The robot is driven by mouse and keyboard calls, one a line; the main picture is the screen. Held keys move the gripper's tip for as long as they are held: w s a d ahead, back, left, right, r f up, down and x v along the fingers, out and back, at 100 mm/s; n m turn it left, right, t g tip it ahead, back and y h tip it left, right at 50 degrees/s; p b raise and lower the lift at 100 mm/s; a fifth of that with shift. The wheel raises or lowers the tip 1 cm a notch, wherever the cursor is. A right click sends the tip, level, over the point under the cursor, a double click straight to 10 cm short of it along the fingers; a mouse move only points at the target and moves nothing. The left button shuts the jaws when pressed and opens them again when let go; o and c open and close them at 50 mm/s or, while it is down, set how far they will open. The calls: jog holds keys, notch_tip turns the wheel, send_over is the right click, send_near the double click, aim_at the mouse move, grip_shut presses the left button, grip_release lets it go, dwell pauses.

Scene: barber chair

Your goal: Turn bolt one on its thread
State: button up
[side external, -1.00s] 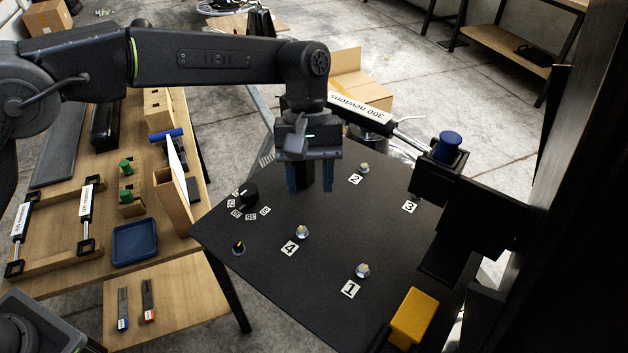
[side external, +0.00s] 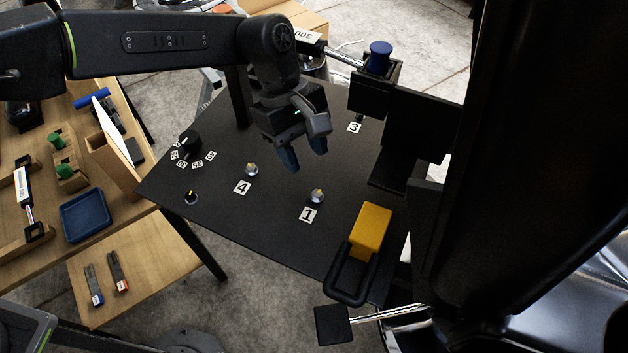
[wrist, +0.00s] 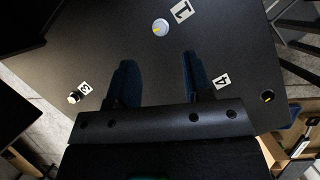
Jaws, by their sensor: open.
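Bolt one (side external: 317,195) is a small silvery bolt standing on the dark panel (side external: 260,225), with its white label "1" (side external: 308,214) in front of it. My gripper (side external: 304,158) is open and empty, tilted, with its blue-dark fingers just behind and above bolt one, apart from it. In the wrist view bolt one (wrist: 161,27) shows a round head with a yellow mark, beyond the fingertips (wrist: 157,61) and roughly centred between them. Bolt four (side external: 251,169) stands to the left. Bolt two is hidden behind my gripper in the side view.
A black dial (side external: 189,142) and a small knob (side external: 191,197) sit at the panel's left. A yellow block (side external: 371,231) with a black loop handle stands right of bolt one. A blue-topped black fixture (side external: 379,60) rises behind. The side table (side external: 130,259) holds tools.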

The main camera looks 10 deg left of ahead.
aim_at(318, 195)
jog(key=shift+x, duration=3.55)
jog(key=shift+c, duration=0.4)
grip_shut()
